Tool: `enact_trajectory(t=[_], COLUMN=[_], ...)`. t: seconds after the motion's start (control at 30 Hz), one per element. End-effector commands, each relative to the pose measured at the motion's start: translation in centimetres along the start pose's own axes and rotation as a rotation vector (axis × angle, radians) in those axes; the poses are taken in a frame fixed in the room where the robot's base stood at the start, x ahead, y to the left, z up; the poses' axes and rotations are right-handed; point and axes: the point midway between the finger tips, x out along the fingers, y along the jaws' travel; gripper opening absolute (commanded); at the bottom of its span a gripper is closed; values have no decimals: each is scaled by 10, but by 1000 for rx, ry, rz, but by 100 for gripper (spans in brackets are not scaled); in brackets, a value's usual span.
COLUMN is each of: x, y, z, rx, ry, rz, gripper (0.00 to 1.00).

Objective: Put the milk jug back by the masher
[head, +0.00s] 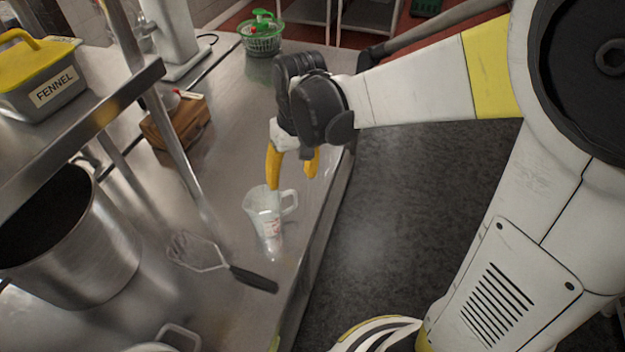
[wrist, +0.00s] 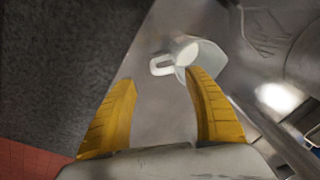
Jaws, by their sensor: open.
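The milk jug (head: 267,216) is a clear jug with a side handle. It stands upright on the steel counter, near the counter's front edge, with its handle toward that edge. The masher (head: 222,262), with a wire head and black handle, lies on the counter close to the jug, below it in the head view. My gripper (head: 292,180) is open, its yellow fingers pointing down just above and behind the jug. In the wrist view, the jug (wrist: 187,55) lies ahead of the open fingers (wrist: 163,85), and its rim is partly behind the right finger. White shows inside it.
A large steel pot (head: 110,245) stands at the left under a shelf holding a yellow-lidded fennel tub (head: 50,95). A wooden box (head: 178,125) and a green basket (head: 262,38) are further back. Shelf posts rise left of the jug. The counter edge drops off at right.

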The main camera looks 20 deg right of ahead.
Motion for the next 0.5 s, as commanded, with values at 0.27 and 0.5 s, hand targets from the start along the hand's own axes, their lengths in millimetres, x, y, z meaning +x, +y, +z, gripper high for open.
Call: enact_trajectory(t=[0.27,0.5], x=[-67,-90], y=[22,38], z=[54,96], rx=[46,72], ry=[270,482], rz=[51,97], gripper=[61,61])
